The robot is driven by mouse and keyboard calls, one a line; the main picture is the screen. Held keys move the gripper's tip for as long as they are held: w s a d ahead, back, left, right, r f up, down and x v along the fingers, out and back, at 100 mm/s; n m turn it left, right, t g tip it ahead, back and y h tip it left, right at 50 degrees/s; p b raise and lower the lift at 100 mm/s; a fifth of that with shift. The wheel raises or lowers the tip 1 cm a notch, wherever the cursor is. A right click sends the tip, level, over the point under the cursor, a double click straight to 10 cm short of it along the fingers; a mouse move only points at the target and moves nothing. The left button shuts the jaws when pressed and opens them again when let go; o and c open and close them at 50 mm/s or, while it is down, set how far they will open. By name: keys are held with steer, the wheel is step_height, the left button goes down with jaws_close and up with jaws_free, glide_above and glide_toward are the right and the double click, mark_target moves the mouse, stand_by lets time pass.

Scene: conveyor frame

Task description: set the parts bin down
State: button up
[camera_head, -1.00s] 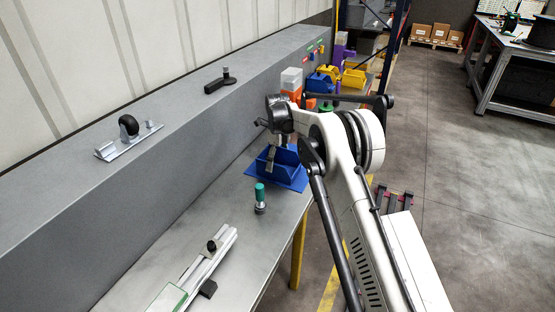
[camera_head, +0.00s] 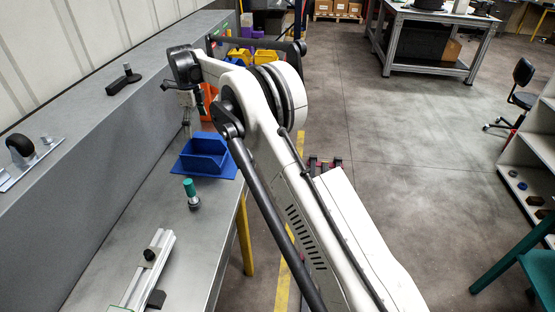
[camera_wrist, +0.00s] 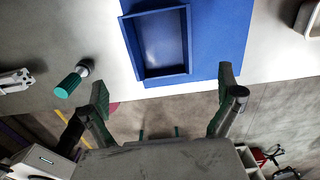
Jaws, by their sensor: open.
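The blue parts bin (camera_head: 205,160) stands upright and empty on a flat blue mat (camera_head: 230,170) on the grey bench. In the wrist view the bin (camera_wrist: 187,40) and mat (camera_wrist: 225,40) lie beyond my fingertips, with the bin's near edge close to the mat's near edge. My gripper (camera_head: 187,122) is above and just left of the bin in the head view, with the arm partly hiding it. The wrist view shows my gripper (camera_wrist: 164,88) open, its two fingers wide apart with nothing between them and apart from the bin.
An aluminium rail (camera_head: 150,265) lies closer. Orange and yellow bins (camera_head: 262,56) stand behind. A raised grey ledge (camera_head: 110,130) runs along the left; open floor lies right of the bench.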

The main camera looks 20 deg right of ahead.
steer(key=s+d+r+n+t, duration=0.2)
steer(key=s+d+r+n, duration=0.5)
steer(key=s+r, duration=0.4)
steer(key=s+d+r+n+t, duration=0.2)
steer(key=s+d+r+n, duration=0.2)
steer(key=s+d+r, duration=0.65)
steer(key=s+d+n+t, duration=0.1)
steer(key=s+d+n, duration=0.15)
steer(key=s, duration=0.55)
steer(key=s+d+n, duration=0.2)
steer(key=s+n, duration=0.1)
steer(key=s, duration=0.4)
steer(key=s+d+f+n+t, duration=0.1)
steer(key=s+d+f+n, duration=0.1)
steer(key=s, duration=0.5)
steer(key=s+d+f+n+t, duration=0.1)
steer(key=s+d+f+n, duration=0.1)
steer(key=s+f+n, duration=0.2)
steer(key=s+f, duration=0.2)
steer(key=s, duration=0.2)
steer(key=shift+s+f, duration=0.2)
steer(key=shift+f, duration=0.1)
step_height(320, 180, down, 6)
steer(key=b, duration=0.6)
